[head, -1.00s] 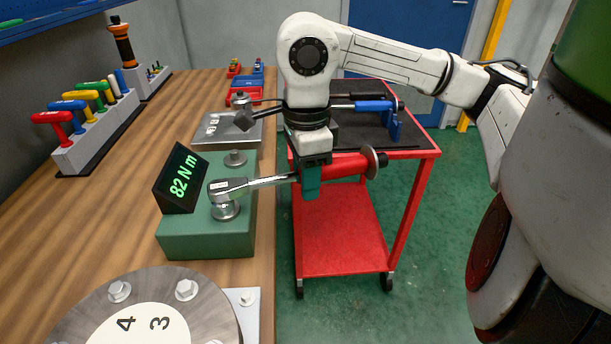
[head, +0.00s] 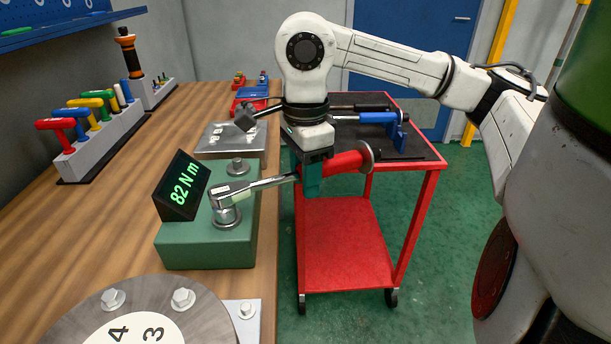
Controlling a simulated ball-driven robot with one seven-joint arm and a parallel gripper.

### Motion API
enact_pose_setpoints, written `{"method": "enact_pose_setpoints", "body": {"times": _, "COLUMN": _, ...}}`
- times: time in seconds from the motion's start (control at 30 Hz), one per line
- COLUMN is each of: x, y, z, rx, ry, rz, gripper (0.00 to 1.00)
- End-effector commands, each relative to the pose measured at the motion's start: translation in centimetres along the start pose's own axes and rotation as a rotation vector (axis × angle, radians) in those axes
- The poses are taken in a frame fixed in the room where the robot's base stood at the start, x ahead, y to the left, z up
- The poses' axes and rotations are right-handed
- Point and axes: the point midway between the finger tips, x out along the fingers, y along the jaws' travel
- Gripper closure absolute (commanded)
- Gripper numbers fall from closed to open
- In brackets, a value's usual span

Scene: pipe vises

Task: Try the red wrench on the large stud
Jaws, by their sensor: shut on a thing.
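The red-handled wrench (head: 345,162) has a silver shaft and a ratchet head. My gripper (head: 312,182), with green fingers, is shut on it by the red handle, beyond the bench's right edge. The wrench's head is at the front stud (head: 227,219) of the green tester block (head: 205,247), and mostly hides it. I cannot tell whether the head is fully seated. A second stud (head: 238,167) stands bare at the back of the block. The block's tilted black display (head: 182,187) reads 82 N m in green.
A rack (head: 100,142) of coloured T-handle tools stands at the left. A numbered round plate (head: 130,310) with bolts lies in front. A red cart (head: 345,250) with a blue-handled wrench (head: 380,118) on its dark top stands right of the bench.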

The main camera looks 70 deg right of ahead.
Motion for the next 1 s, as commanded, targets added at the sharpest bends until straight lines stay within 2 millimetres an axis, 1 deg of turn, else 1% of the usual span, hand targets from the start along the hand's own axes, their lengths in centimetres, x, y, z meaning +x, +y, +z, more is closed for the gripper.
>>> {"method": "enact_pose_setpoints", "body": {"times": 0.1, "x": -0.8, "y": 0.0, "z": 0.0, "rx": 0.000, "ry": 0.000, "rz": -0.001, "gripper": 1.00}}
{"method": "enact_pose_setpoints", "body": {"times": 0.8, "x": -4.4, "y": 0.0, "z": 0.0, "rx": 0.001, "ry": 0.000, "rz": -0.001, "gripper": 1.00}}
{"method": "enact_pose_setpoints", "body": {"times": 1.0, "x": -4.7, "y": 0.0, "z": 0.0, "rx": 0.001, "ry": -0.001, "rz": 0.000, "gripper": 1.00}}
